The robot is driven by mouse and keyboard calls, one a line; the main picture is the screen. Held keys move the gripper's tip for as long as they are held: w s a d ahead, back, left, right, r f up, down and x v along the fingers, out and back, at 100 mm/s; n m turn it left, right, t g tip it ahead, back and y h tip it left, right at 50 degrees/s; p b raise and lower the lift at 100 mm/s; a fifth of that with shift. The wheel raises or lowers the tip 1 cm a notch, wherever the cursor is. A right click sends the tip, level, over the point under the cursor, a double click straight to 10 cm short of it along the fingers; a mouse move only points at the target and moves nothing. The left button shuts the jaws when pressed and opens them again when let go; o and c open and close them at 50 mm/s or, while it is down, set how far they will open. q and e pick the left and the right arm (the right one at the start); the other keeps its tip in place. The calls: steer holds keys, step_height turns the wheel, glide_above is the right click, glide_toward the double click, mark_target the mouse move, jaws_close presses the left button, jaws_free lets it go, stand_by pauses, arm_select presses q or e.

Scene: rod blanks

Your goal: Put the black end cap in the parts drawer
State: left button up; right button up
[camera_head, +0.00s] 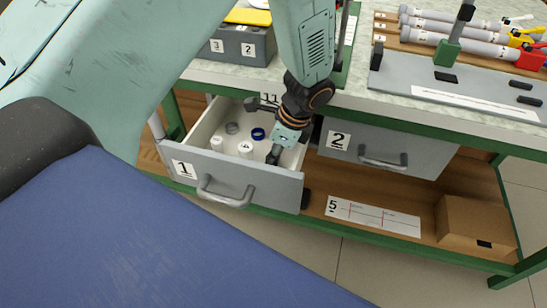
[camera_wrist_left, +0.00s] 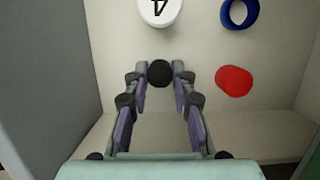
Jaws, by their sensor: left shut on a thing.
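The black end cap (camera_wrist_left: 159,73) is a small dark round piece between the fingertips of my left gripper (camera_wrist_left: 160,77) in the left wrist view. My left gripper is shut on it. In the head view my left gripper (camera_head: 274,153) points down inside the open parts drawer (camera_head: 238,180), labelled 1, near its right side. The cap is hard to tell from the dark fingers there. The drawer's pale floor shows beneath the cap in the wrist view. I cannot tell whether the cap touches the floor. My right gripper is not in view.
The drawer holds a blue ring (camera_wrist_left: 240,14), a red disc (camera_wrist_left: 234,81) and a white piece marked 4 (camera_wrist_left: 159,10), all close to the gripper. Drawer 2 (camera_head: 362,145) is shut on the right. A cardboard box (camera_head: 475,225) stands on the lower shelf.

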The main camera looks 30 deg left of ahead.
arm_select(q)
steer(key=shift+s+r, duration=0.1)
steer(key=shift+s, duration=0.05)
steer(key=o, duration=0.5)
steer(key=shift+f, duration=0.2)
steer(key=shift+o, duration=1)
steer(key=shift+r, duration=0.1)
steer(key=shift+r, duration=0.25)
steer(key=p+v, duration=0.4)
steer(key=v, duration=0.3)
steer(key=shift+d+r, duration=0.1)
steer(key=shift+r, duration=0.05)
